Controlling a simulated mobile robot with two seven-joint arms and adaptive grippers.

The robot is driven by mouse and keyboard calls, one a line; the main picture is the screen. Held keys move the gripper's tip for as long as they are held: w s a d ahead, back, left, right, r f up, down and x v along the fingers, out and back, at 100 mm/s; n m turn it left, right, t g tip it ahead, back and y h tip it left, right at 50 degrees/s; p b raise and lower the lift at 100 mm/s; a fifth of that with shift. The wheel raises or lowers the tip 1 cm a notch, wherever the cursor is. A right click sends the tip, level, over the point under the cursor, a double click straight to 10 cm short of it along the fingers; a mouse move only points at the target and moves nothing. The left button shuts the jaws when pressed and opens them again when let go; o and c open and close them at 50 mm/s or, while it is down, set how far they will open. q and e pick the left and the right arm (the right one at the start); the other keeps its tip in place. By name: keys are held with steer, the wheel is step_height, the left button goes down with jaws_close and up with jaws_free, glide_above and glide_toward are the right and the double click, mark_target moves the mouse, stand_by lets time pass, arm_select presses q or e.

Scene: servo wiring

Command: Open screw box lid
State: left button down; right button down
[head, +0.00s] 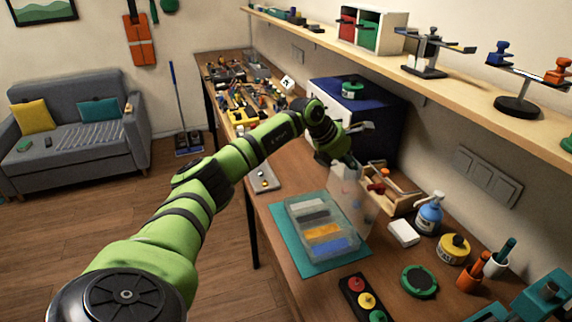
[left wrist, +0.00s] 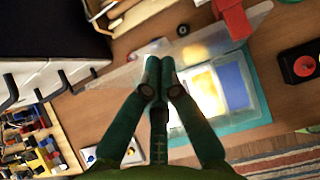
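The screw box (head: 322,232) is a clear box with grey, white, orange and blue compartments on a teal mat (head: 289,250). Its translucent lid (head: 350,197) stands raised at the box's back edge, so the compartments lie open. In the left wrist view the lid (left wrist: 118,77) runs slantwise behind the fingers, with the box (left wrist: 228,85) to the right. My left gripper (head: 352,163) is at the lid's top edge. In the left wrist view its fingertips (left wrist: 158,64) are together with nothing clearly between them; whether they touch the lid is hard to tell. My right gripper is not in view.
A wooden tool rack (head: 398,192) stands just behind the lid. A white block (head: 404,233), blue bottle (head: 429,213), yellow tub (head: 453,249) and green disc (head: 419,281) are at right. A panel with coloured buttons (head: 364,300) lies in front. A dark blue cabinet (head: 385,115) stands behind the arm.

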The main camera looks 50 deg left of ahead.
mark_target(360, 166)
arm_select(q)
steer(key=shift+w+d+f, duration=0.1)
steer(key=shift+w+d, duration=0.25)
steer(key=shift+w, duration=0.4)
steer(key=shift+w+d, duration=0.3)
steer(key=shift+w, duration=0.4)
steer(key=v, duration=1.2)
